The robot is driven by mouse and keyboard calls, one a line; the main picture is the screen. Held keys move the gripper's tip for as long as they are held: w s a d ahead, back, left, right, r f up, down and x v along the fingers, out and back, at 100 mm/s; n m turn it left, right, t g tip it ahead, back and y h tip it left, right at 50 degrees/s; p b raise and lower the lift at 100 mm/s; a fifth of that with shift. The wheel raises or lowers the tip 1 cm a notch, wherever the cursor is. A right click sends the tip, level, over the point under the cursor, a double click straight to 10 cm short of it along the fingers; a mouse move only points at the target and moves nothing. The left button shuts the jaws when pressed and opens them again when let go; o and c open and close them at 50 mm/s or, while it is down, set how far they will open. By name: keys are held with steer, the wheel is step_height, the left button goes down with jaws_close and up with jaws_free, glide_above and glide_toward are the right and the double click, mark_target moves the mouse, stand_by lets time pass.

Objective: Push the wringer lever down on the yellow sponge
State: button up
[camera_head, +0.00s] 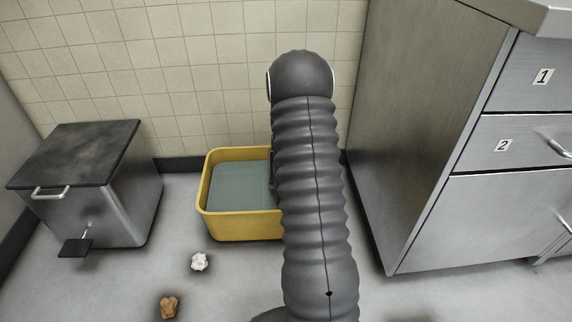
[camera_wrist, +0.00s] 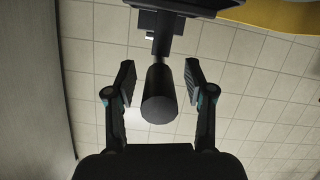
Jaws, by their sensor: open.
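A yellow bucket (camera_head: 240,228) holding grey-green water (camera_head: 238,188) stands on the floor against the tiled wall in the head view. My arm hides its right part, the wringer and my gripper there. In the wrist view, a dark lever (camera_wrist: 159,108) with a thick round end points toward the camera from a dark wringer block (camera_wrist: 168,20). My gripper (camera_wrist: 160,80) is open, one finger on each side of the lever, with visible gaps. A yellow edge (camera_wrist: 285,15) shows at the top right. I see no sponge.
A steel pedal bin (camera_head: 105,205) stands on the left. A steel drawer cabinet (camera_head: 440,170) stands close on the right. A white crumpled scrap (camera_head: 199,261) and a brown lump (camera_head: 169,306) lie on the floor in front of the bucket.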

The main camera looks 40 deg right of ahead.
steer(key=v, duration=0.7)
steer(key=shift+a+r, duration=0.1)
stand_by(0.4)
steer(key=s+a+r+n+g+y+p, duration=0.1)
steer(key=a+r+y+p, duration=0.2)
steer(key=a+r, duration=0.55)
steer(key=s+a+r+n+g+y+p, duration=0.1)
steer(key=a+r+y+p, duration=0.15)
steer(key=a+r, duration=0.6)
steer(key=s+a+r+n+g+y+p, duration=0.1)
steer(key=s+a+r, duration=0.3)
steer(key=s+r, duration=0.4)
steer(key=s+a+r+n+g+y+p, duration=0.1)
steer(key=s+a+r+g+p, duration=0.2)
steer(key=s+r, duration=0.6)
steer(key=s+a+p, duration=0.1)
steer(key=s+a, duration=0.1)
steer(key=s, duration=0.2)
steer(key=shift+s, duration=0.25)
steer(key=shift+r, duration=0.15)
